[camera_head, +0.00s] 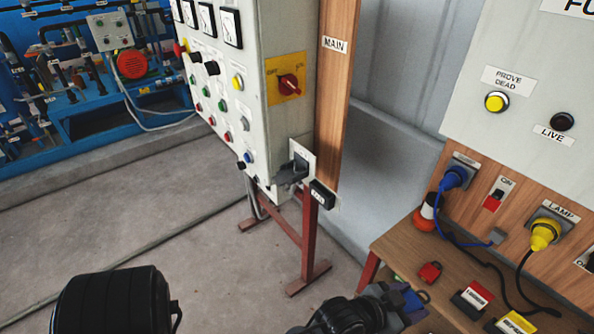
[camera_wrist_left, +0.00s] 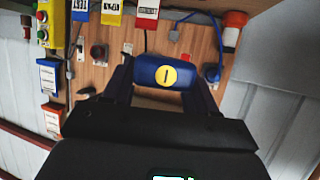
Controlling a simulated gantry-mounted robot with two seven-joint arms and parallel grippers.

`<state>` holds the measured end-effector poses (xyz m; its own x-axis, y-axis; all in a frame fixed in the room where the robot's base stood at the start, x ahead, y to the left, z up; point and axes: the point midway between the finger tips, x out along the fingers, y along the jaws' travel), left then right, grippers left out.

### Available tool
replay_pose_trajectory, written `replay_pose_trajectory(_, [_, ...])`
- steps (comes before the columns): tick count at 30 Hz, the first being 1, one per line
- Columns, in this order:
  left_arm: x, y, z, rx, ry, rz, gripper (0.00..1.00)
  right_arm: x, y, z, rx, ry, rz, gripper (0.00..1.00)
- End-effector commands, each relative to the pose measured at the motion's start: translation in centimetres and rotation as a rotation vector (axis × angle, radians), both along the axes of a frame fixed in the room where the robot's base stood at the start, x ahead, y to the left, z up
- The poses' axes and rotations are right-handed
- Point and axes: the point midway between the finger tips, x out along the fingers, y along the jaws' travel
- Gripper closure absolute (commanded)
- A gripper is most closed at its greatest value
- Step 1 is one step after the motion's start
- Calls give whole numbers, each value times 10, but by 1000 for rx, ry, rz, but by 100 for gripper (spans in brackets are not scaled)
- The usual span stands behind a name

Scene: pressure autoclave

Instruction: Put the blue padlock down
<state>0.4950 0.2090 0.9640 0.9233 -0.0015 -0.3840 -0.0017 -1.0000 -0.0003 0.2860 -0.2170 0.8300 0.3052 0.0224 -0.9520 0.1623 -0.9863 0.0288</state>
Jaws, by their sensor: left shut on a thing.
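The blue padlock (camera_wrist_left: 150,74) shows in the left wrist view as a blue body with a round yellow label. It sits between the two dark fingers of my left gripper (camera_wrist_left: 162,82), which is shut on it. In the head view my left gripper (camera_head: 402,300) is at the bottom, at the near left edge of the wooden bench (camera_head: 400,240). A bit of dark blue shows between its fingers there; most of the padlock is hidden. I cannot tell whether the padlock touches the bench. My right gripper is in neither view.
A red padlock (camera_head: 430,272) lies on the bench, with red (camera_head: 473,297) and yellow (camera_head: 515,323) labelled items to its right. A blue plug (camera_head: 455,178) and a yellow plug (camera_head: 545,235) with hanging cables are behind. The MAIN panel (camera_head: 235,95) stands to the left.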

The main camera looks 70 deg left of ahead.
Motion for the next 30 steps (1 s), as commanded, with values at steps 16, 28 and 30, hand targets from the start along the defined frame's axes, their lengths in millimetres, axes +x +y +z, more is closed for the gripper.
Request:
replay_pose_trajectory(16, [-4,1,-7,-1,-2,1,77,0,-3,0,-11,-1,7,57])
replay_pose_trajectory(28, [-2,3,-62,5,6,67,77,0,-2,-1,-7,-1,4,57])
replay_pose_trajectory(30, [6,5,-90,8,3,90,77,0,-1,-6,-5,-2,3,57])
